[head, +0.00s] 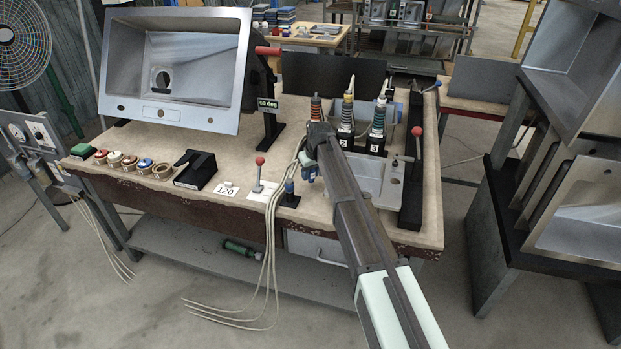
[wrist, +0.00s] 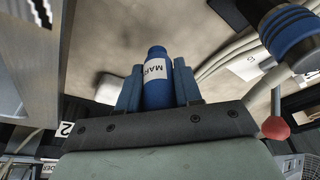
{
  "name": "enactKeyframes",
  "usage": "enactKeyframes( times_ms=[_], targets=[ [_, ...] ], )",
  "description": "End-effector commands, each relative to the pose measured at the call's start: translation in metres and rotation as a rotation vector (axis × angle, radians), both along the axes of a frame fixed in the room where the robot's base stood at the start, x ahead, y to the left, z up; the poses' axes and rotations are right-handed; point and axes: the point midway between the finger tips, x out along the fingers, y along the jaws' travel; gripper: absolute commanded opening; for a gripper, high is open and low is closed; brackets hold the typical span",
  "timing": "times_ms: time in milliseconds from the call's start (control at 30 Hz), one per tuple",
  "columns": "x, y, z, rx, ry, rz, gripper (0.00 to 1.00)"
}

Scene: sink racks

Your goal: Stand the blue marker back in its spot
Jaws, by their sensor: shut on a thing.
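My gripper (head: 308,172) hangs fingers-down over the front part of the workbench, left of the steel sink tray. In the wrist view my gripper (wrist: 157,90) is shut on a blue marker (wrist: 156,65), a cylinder with a white label reading "MAR", standing up between the blue-grey fingers. In the head view the marker is mostly hidden by the fingers. A blue-topped piece on a black base (head: 290,190) stands just left of my gripper; a blue banded cylinder also shows in the wrist view (wrist: 290,38). I cannot tell which place is the marker's spot.
Striped cone-topped tools stand behind my gripper in black blocks numbered 2 (head: 345,142) and 3 (head: 376,143). A red-knobbed lever (head: 259,174) and a "120" card (head: 227,190) are to the left. Pale cables (head: 272,230) hang over the front edge. The sink tray (head: 372,180) is right.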

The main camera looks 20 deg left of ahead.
Motion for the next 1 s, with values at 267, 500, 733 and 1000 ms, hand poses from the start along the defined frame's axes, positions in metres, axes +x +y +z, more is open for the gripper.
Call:
enactKeyframes(
  times_ms=[267, 500, 733, 1000],
  targets=[
    [0.0, 0.0, -0.023, 0.0, 0.0, 0.0, 0.04],
    [0.0, 0.0, -0.024, 0.0, 0.0, 0.0, 0.04],
    [0.0, 0.0, -0.026, -0.001, 0.001, 0.0, 0.48],
    [0.0, 0.0, -0.026, 0.0, 0.0, 0.0, 0.6]
  ],
)
